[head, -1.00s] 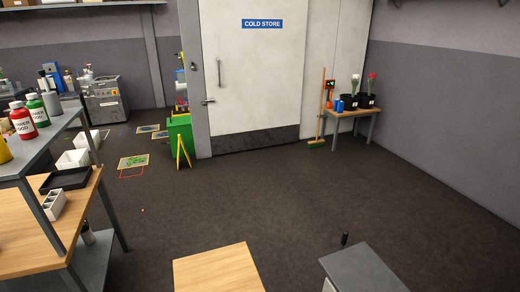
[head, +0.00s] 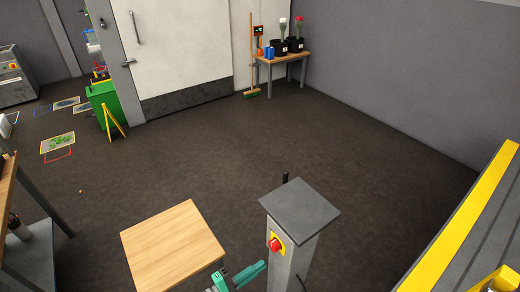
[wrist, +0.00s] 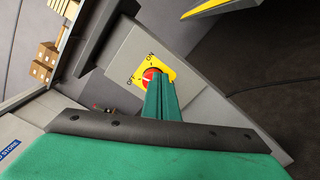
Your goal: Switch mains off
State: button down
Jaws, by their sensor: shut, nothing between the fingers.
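The mains switch is a red rotary knob on a yellow plate (head: 275,244), on the side of a grey pedestal (head: 292,255) with a dark top. In the wrist view the knob (wrist: 151,76) lies just beyond my fingertips, with ON printed above it and OFF to its left. The fingers partly cover the plate, and I cannot tell which label the knob points to. My gripper (head: 262,266), with teal fingers, is shut and empty, just below the knob in the head view. It also shows in the wrist view (wrist: 157,84). Contact with the knob is unclear.
A wooden-topped table (head: 172,246) stands left of the pedestal, close to my arm. A yellow-edged grey surface (head: 465,215) is at the right. A green bin (head: 103,100) and a small table with flower pots (head: 283,57) stand farther back. The floor between is clear.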

jog(key=shift+x, duration=3.5)
jog(key=shift+a, duration=0.1)
jog(key=shift+w+a+r, duration=0.2)
jog(key=shift+w+r, duration=0.1)
jog(key=shift+r, duration=0.35)
jog(key=shift+s+d+r, duration=0.2)
jog(key=shift+s, duration=0.05)
jog(key=shift+v, duration=3)
